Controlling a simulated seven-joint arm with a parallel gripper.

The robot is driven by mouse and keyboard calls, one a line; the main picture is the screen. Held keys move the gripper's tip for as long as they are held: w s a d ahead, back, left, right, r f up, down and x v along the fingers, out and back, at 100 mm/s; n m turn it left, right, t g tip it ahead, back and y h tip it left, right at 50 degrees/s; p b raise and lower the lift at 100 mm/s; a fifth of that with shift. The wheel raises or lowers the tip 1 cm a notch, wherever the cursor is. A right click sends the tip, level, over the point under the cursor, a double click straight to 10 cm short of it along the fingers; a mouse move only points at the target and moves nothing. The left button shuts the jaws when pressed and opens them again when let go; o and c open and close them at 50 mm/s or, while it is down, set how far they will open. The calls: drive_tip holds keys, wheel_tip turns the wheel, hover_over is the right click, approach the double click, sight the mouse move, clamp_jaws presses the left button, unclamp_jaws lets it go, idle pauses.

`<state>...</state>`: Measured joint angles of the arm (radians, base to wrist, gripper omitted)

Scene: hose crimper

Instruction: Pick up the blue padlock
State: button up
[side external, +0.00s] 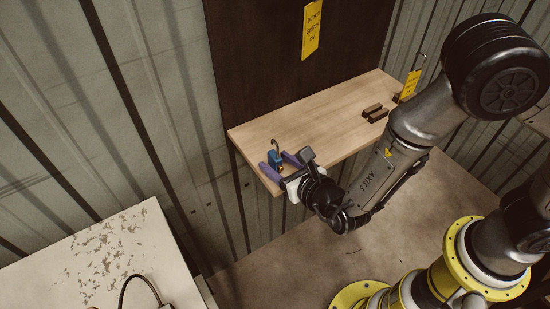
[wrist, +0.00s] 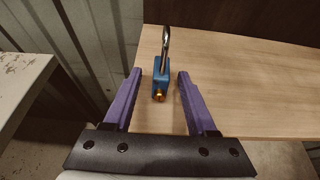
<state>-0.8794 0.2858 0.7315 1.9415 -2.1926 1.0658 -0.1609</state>
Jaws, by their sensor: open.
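The blue padlock (side external: 275,158) is near the left end of the wooden shelf (side external: 310,122), with its silver shackle upward and open-looking at one side. In the wrist view the blue padlock (wrist: 162,74) lies between the fingertips, its shackle pointing away and a brass part facing me. My gripper (side external: 279,164) has two purple fingers, one on each side of the padlock. In the wrist view my gripper (wrist: 159,76) is open, with a visible gap between each finger and the padlock. Part of the padlock's lower side is hidden by a finger in the side view.
Two dark brown blocks (side external: 375,113) lie farther right on the shelf. A worn white surface (side external: 95,260) is at lower left. The shelf's middle is clear.

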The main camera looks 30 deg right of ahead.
sight(277, 146)
drive_tip(key=shift+w, duration=0.2)
clamp_jaws()
idle(0.4)
wheel_tip(277, 146, up, 10)
idle(0.5)
